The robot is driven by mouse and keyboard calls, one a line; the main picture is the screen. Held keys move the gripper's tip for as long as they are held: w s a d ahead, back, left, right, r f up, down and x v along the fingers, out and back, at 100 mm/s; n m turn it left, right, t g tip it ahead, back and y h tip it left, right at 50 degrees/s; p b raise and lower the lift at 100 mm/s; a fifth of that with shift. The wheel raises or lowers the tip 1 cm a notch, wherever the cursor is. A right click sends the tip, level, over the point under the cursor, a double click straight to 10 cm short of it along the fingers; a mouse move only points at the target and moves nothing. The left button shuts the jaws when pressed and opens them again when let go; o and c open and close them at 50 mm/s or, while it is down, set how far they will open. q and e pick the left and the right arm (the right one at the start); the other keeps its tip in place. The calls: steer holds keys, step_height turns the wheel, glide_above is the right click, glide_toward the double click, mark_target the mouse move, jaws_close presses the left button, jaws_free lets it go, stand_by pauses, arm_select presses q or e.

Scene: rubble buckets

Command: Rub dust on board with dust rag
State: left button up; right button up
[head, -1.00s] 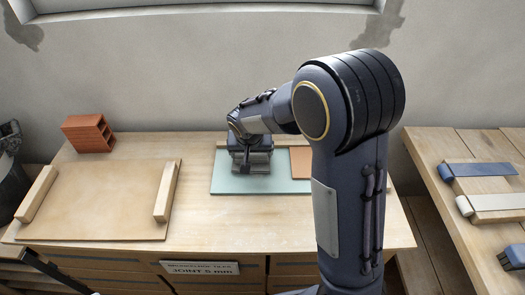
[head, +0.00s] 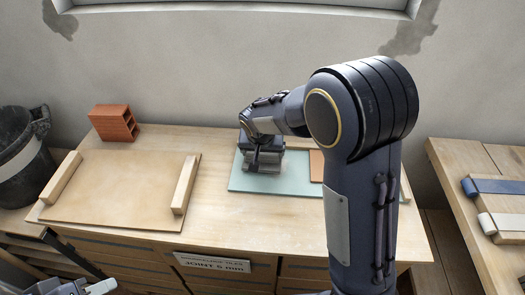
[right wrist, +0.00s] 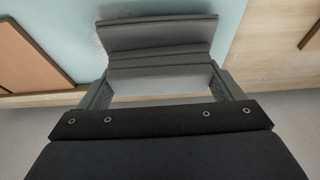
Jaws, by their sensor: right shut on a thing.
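My right gripper (head: 263,162) is over the pale teal sheet on the bench, pointing down. It is shut on a grey thing, probably the dust rag (right wrist: 157,32), seen between the fingers in the right wrist view. Whether it touches the sheet is unclear. A brown board (head: 120,190) with faint pale patches lies at the bench's left, with a wooden bar (head: 185,184) along its right side and another (head: 61,178) along its left. Part of what looks like my left gripper (head: 90,287) shows at the bottom left edge; its jaws cannot be made out.
The teal sheet (head: 243,182) bears an orange-brown tile (head: 316,166), partly behind my right arm. A hollow red brick (head: 113,122) stands behind the board. A black bucket (head: 22,165) is at far left. Another bench (head: 470,225) with blue and white rolls is right. Bench between board and sheet is clear.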

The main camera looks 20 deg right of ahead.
steer(key=shift+f+b, duration=0.45)
steer(key=shift+f, duration=0.15)
stand_by(0.3)
steer(key=shift+s+d+f, duration=0.1)
steer(key=shift+s+d, duration=0.25)
steer(key=shift+d, duration=0.35)
steer(key=shift+s+d+f, duration=0.1)
steer(key=shift+s+d, duration=0.3)
steer(key=shift+d, duration=0.25)
steer(key=shift+s+d, duration=0.35)
steer(key=shift+d, duration=0.35)
steer(key=shift+r+p, duration=0.45)
steer(key=shift+r, duration=0.35)
steer(key=shift+w, duration=0.1)
steer(key=shift+w+a, duration=0.35)
steer(key=shift+a, duration=0.35)
steer(key=shift+w+a, duration=0.35)
steer(key=shift+a, duration=0.4)
steer(key=shift+w+a, duration=0.35)
steer(key=shift+a, duration=0.35)
